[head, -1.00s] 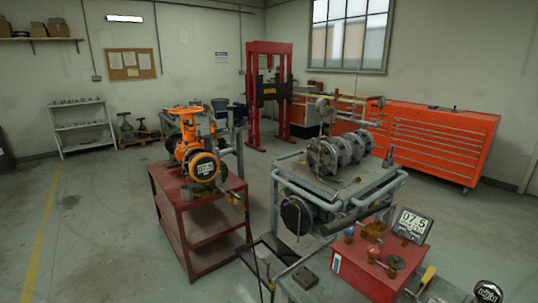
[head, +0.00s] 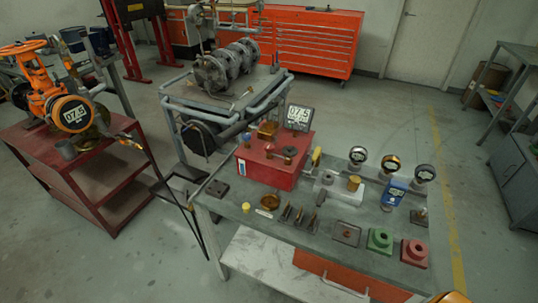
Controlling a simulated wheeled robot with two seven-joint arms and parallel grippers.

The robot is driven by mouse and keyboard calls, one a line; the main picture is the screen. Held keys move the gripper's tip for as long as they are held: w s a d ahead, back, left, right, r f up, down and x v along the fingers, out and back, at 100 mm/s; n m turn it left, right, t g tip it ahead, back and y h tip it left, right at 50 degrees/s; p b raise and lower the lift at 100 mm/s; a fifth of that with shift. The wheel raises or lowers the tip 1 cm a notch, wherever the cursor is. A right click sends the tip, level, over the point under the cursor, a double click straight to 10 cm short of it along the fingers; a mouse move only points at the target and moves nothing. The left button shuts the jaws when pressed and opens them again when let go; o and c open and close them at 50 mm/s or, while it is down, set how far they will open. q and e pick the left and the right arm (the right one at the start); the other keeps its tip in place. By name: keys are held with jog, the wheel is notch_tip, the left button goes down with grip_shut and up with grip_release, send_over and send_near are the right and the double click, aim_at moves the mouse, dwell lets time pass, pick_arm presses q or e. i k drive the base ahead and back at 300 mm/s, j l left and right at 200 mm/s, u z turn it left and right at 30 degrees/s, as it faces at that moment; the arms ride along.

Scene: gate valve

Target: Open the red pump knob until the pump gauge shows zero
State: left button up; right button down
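The red pump box (head: 262,171) sits at the back left of the grey workbench, with several small knobs on its top. A small reddish knob (head: 269,148) is near the middle of that top; it is too small to tell its turn position.
An orange valve (head: 50,95) stands on a red cart (head: 70,160) at left. Floor right of the bench is clear.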

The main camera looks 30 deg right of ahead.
aim_at(269, 147)
jog(key=j+z, duration=0.15)
jog(key=z, duration=0.25)
jog(key=i+j+z, duration=0.1)
jog(key=z, duration=0.25)
jog(key=j+z, duration=0.25)
jog(key=z, duration=0.15)
jog(key=j+z, duration=0.15)
jog(key=z, duration=0.25)
